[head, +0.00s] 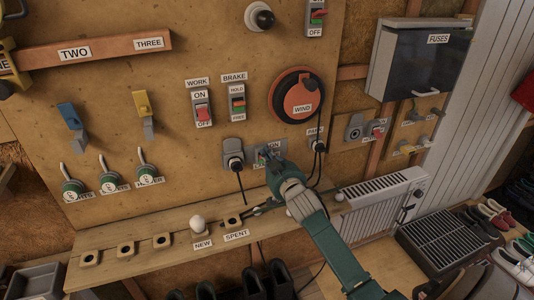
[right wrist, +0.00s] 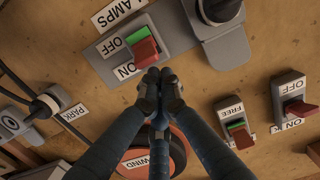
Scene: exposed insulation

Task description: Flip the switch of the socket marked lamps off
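The lamps switch (right wrist: 139,48) is a red rocker with a green part showing, on a grey plate with OFF and ON labels. My left gripper is not in view.
A socket with a plug (head: 234,155) is just left of the lamps switch. The orange WIND reel (head: 302,96) is above right, with a hanging black cable. The WORK switch (head: 202,110) and BRAKE switch (head: 238,103) are above left. A wooden shelf (head: 140,262) runs below.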

